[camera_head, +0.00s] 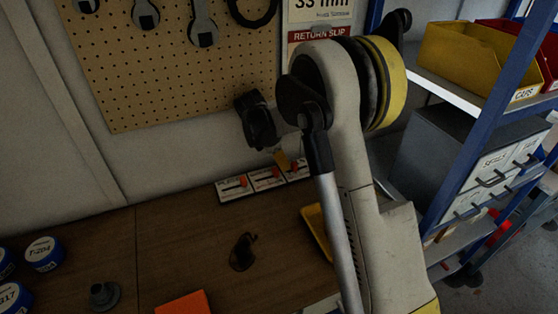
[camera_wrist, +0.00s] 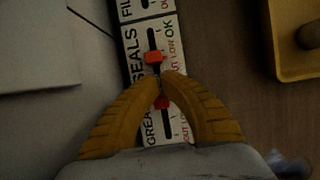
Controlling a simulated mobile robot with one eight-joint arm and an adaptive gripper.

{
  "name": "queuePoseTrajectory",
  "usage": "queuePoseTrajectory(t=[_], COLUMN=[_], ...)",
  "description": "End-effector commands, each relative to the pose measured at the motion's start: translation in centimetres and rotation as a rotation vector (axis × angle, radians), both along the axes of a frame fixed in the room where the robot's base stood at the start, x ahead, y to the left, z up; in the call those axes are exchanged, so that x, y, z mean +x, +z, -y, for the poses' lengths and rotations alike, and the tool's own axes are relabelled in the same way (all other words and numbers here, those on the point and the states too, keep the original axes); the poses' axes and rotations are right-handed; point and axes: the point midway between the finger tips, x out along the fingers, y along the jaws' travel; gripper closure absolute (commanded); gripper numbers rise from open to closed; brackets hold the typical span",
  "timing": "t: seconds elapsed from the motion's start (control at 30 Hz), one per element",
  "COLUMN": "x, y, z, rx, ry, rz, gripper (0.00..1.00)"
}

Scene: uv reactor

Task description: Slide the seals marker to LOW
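The seals card (camera_wrist: 138,62) is the middle of a row of white cards in the wrist view, with a dark vertical slot. Its red marker (camera_wrist: 153,57) sits in the lower part of the slot, beside the OUT and LOW words; OK is at the upper end. My gripper (camera_wrist: 165,77) has its yellow fingertips together, just below the marker in the picture. I cannot tell whether they touch it. The fingers cover part of the card's lower edge. In the head view, the middle card (camera_head: 267,180) is small, and my gripper (camera_head: 282,160) is just behind it, partly hidden.
The grease card's red marker (camera_wrist: 163,104) shows between my fingers. A yellow tray (camera_wrist: 285,72) lies to the right. On the wooden bench (camera_head: 170,240) stand blue-labelled tins (camera_head: 44,253) and a dark curved part (camera_head: 242,252). A pegboard (camera_head: 150,60) hangs behind.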

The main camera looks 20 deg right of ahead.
Motion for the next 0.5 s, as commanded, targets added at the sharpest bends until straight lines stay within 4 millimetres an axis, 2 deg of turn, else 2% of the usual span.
queuePoseTrajectory(t=[0.13,0.5], x=[-0.03,-0.03], y=[-1.34,-1.57], z=[0.51,0.66], rx=[0.0,0.0], ry=[-0.001,-0.001], rz=[0.0,0.0], gripper=[1.0,1.0])
